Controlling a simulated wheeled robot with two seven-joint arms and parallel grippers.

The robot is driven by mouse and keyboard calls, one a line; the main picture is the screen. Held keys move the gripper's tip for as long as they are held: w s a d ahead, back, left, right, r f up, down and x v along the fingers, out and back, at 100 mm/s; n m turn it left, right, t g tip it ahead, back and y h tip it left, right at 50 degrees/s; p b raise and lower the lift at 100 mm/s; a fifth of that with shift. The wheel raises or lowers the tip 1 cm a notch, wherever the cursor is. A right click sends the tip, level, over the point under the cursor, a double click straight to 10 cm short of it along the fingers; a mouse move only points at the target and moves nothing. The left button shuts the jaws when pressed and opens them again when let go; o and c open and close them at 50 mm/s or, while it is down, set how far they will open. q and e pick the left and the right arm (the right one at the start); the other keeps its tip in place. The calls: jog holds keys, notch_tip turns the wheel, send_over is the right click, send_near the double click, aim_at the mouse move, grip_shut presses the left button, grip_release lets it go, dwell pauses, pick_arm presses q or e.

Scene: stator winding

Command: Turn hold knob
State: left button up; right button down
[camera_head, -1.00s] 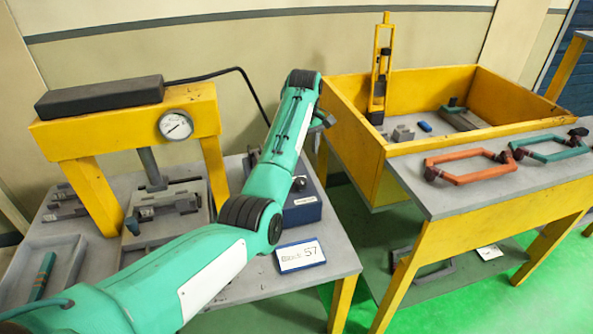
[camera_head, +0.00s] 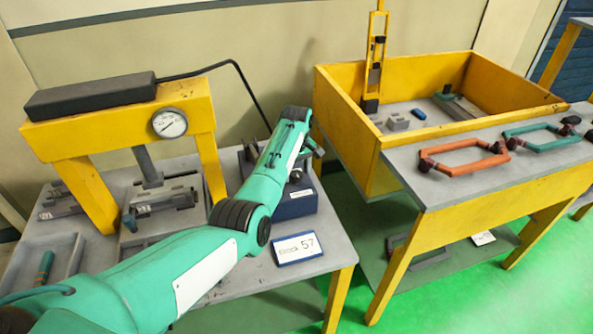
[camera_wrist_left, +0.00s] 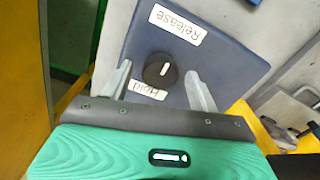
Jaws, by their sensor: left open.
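The hold knob (camera_wrist_left: 161,70) is a round black knob with a white pointer line, on a dark blue box (camera_wrist_left: 225,50). A "Release" label (camera_wrist_left: 176,23) and a "Hold" label (camera_wrist_left: 147,90) sit on opposite sides of it. My left gripper (camera_wrist_left: 160,78) is open in the left wrist view, its two grey fingers on either side of the knob. I cannot tell whether they touch it. In the head view the blue box (camera_head: 297,207) stands on the grey table, and my left arm covers much of it; the left fingers are hidden there. My right gripper is not in view.
A yellow press frame (camera_head: 85,190) with a gauge (camera_head: 169,123) stands left of my arm. A yellow bin (camera_head: 345,125) and a bench with orange (camera_head: 465,158) and green frames (camera_head: 540,135) stand at right.

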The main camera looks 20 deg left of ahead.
pick_arm(q)
jog(key=shift+f, duration=0.45)
jog(key=c, duration=1)
jog(key=shift+o, duration=0.2)
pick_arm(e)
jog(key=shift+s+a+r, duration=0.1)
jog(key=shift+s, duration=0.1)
pick_arm(q)
jog(key=shift+r, duration=0.1)
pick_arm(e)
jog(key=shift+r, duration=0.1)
